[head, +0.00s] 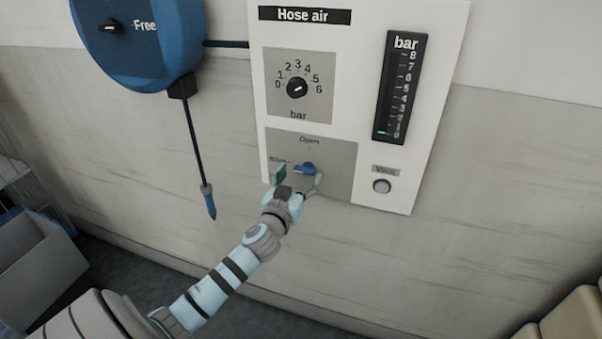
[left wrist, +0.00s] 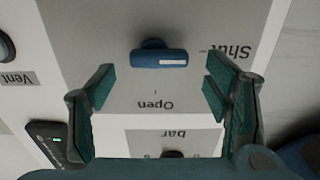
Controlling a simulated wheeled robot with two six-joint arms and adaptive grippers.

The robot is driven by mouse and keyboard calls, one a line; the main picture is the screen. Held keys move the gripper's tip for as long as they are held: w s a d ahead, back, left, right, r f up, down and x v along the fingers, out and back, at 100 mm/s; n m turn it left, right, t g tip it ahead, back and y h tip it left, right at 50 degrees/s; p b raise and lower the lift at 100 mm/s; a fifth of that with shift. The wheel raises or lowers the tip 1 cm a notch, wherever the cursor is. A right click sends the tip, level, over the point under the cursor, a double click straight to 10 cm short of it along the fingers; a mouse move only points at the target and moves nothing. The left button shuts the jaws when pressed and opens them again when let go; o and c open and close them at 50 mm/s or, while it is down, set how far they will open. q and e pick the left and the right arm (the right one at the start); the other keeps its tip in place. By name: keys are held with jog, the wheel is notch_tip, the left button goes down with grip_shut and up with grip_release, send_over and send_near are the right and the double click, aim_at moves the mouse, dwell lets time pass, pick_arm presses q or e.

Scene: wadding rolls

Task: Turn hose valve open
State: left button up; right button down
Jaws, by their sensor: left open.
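The blue hose valve handle (head: 304,169) is on a grey plate (head: 340,185) low on the white "Hose air" panel. In the left wrist view, which is upside down, the handle (left wrist: 162,58) lies level, its white mark at the end toward "Shut"; "Open" is printed at a right angle to that. My left gripper (head: 298,180) is open in front of the handle, one green finger to each side in the head view. In the left wrist view the fingertips (left wrist: 158,80) show a gap around empty space, with the handle beyond them. My right gripper is out of view.
Above the valve is a bar knob (head: 297,87). To the right are a bar gauge (head: 403,85), its green mark near the bottom, and a Vent button (head: 382,186). A blue hose reel (head: 135,45) hangs left, its hose end (head: 209,203) dangling beside the panel.

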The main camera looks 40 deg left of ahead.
pick_arm(q)
jog(key=shift+x, duration=1)
jog(key=shift+f, duration=0.1)
jog(key=shift+c, duration=0.3)
jog(key=shift+s, duration=0.1)
jog(key=c, duration=1.1)
